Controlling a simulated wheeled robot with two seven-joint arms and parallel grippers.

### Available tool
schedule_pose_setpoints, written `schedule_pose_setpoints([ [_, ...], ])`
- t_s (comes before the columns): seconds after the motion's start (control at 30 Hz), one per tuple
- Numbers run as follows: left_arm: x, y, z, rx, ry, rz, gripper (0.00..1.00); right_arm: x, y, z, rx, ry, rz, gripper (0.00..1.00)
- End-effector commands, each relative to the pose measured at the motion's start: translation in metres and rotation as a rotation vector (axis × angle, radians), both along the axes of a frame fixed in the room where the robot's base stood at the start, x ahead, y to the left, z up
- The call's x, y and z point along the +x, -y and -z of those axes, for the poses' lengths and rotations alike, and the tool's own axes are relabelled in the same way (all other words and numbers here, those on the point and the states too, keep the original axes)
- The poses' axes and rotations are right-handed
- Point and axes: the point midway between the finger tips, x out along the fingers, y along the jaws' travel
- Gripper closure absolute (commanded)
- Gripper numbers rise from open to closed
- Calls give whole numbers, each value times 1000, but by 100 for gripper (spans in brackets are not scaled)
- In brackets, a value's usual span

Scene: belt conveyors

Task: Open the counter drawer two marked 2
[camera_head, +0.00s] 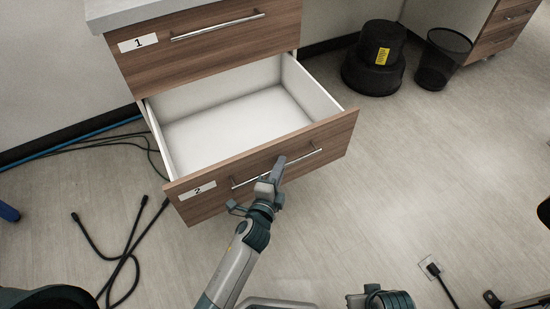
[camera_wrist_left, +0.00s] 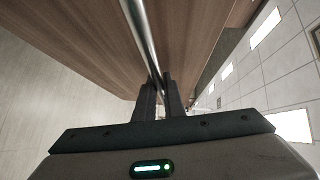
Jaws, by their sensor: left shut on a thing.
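The drawer marked 2 (camera_head: 215,197) stands well out from the counter in the head view, and its white, empty inside shows. Its front is brown wood with a label at the left and a metal bar handle (camera_head: 305,157). My left gripper (camera_head: 277,170) is at the middle of this handle, shut on it. In the left wrist view the handle (camera_wrist_left: 143,35) runs down between the two fingers (camera_wrist_left: 159,90), close to the wooden front. The drawer marked 1 (camera_head: 215,37) above is closed. My right gripper is not clearly in view.
A black step stool (camera_head: 375,58) and a dark mesh bin (camera_head: 442,58) stand on the floor behind, to the right. Black cables (camera_head: 125,255) lie on the floor at the left. A floor socket with a plug (camera_head: 432,268) is at the lower right. The floor right of the drawer is clear.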

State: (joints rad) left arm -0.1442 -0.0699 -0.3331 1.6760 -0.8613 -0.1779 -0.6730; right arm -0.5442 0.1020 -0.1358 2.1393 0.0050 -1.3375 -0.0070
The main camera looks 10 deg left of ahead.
Motion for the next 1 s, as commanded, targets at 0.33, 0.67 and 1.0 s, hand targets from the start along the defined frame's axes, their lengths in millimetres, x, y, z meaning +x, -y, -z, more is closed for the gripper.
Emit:
schedule_pose_setpoints([
  [0.33, -1, 0, 0, 1, 0, 0, 88, -1, 0, 0, 0, -1, 0, 69],
  [0.67, -1, 0, 0, 0, 0, 0, 73, -1, 0, 0, 0, -1, 0, 69],
  [1.0, -17, -3, -1, 1, -1, 0, 73, 0, 0, -1, 0, 1, 0, 69],
])
